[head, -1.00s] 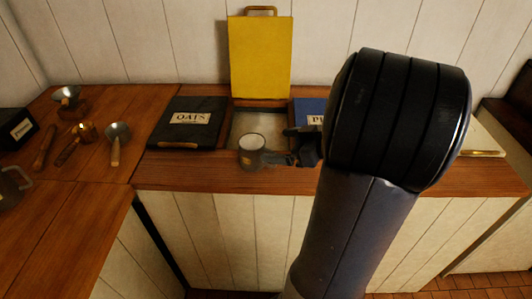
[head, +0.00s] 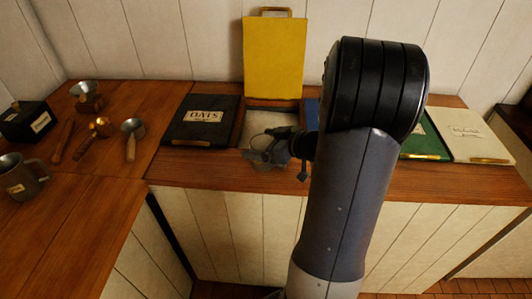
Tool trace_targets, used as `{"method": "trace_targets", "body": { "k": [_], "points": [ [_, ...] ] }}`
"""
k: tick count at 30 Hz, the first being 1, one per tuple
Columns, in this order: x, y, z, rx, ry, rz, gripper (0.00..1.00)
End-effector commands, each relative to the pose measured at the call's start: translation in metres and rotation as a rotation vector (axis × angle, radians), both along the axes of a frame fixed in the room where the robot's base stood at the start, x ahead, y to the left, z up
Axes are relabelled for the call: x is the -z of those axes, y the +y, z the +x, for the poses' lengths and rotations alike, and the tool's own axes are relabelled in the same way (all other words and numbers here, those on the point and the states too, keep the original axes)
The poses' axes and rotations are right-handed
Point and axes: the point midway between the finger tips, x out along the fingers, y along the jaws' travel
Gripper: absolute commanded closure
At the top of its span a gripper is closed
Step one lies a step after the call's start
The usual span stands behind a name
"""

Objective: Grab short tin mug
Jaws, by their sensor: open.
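A small tin mug (head: 258,143) stands at the counter's front edge, before the open compartment under the raised yellow lid. My gripper (head: 270,157) is at this mug, reaching in from the right, and hides most of it. The gripper is open; whether the fingers straddle or touch the mug I cannot tell. A second, larger-looking grey mug (head: 22,178) with a pale label and a handle on its right stands on the left counter, well away from the gripper.
The yellow lid (head: 274,58) stands upright behind the gripper. A dark OATS lid (head: 203,120) lies left of it; blue, green (head: 424,135) and cream (head: 468,133) lids lie to the right. Scoops (head: 132,137) and a black box (head: 27,121) are on the left counter.

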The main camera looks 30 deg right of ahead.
Motion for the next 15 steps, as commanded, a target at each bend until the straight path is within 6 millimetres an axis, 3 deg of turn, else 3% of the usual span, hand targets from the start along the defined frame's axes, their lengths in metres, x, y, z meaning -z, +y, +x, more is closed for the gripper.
{"method": "trace_targets", "body": {
  "k": [4, 15],
  "points": [
    [0.0, -0.0003, -0.0001, 0.0, 0.0, 0.0, 0.09],
    [-0.0003, -0.0003, -0.0003, 0.0, -0.001, 0.0, 0.39]
  ]
}}
